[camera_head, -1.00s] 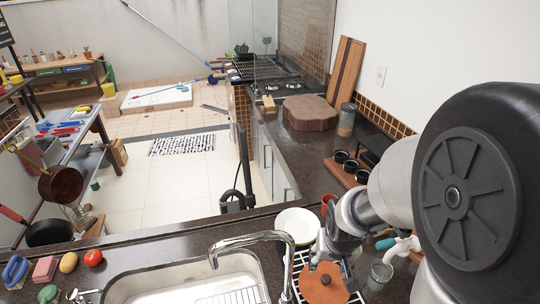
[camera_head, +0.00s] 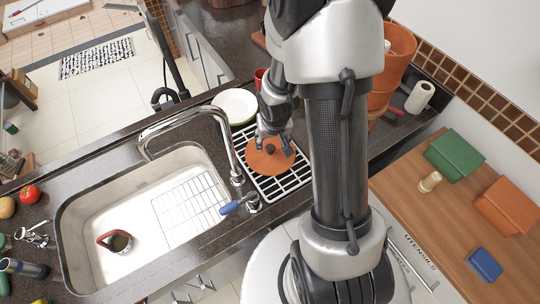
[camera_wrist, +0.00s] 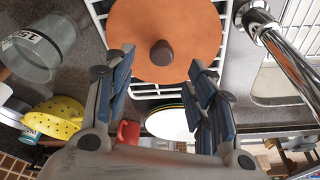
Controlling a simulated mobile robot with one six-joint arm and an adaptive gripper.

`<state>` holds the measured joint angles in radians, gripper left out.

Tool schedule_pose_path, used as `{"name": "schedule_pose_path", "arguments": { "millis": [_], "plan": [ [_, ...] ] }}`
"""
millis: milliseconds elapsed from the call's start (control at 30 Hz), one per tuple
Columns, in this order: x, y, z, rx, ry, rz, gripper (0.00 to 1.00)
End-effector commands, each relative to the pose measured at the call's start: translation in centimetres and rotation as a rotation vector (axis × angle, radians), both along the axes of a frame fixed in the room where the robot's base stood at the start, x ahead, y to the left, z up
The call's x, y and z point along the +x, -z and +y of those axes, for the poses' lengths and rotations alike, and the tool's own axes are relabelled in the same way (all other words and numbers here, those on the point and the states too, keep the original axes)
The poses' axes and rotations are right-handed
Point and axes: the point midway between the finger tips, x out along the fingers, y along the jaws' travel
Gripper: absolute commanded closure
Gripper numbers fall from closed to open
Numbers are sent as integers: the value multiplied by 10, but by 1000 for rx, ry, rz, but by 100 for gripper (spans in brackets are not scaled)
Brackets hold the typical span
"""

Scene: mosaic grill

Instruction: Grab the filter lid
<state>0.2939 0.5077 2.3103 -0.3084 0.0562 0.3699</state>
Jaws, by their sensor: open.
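The filter lid is a round terracotta disc with a dark knob (camera_head: 270,163). It lies on a white wire rack beside the sink. My gripper (camera_head: 272,135) is right by the lid, on its far side in the head view. In the wrist view, the lid (camera_wrist: 165,20) fills the top middle, and its knob (camera_wrist: 162,52) shows near the gap between the fingertips. My gripper (camera_wrist: 162,68) is open, with nothing between its fingers. The knob looks clear of both fingers. The exact height of the fingers above the lid is hard to tell.
The curved metal faucet (camera_head: 190,115) and the sink (camera_head: 75,225) are left of the rack (camera_head: 285,182). A white plate (camera_head: 235,106) lies behind it. In the wrist view, a clear cup (camera_wrist: 45,50) and a yellow colander (camera_wrist: 55,118) are at left. A terracotta filter body (camera_head: 395,60) stands at right.

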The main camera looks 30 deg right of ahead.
Motion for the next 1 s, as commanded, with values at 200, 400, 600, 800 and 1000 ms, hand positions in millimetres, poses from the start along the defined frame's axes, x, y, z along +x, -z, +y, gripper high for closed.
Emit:
{"name": "schedule_pose_path", "arguments": {
  "millis": [200,400,600,800,1000],
  "plan": [
    [4,17,0,0,0,-1,49],
    [10,46,-2,0,0,1,49],
    [13,51,-2,0,0,0,49],
    [13,50,-2,0,0,0,56],
    [12,50,-2,0,0,0,69]
  ]
}}
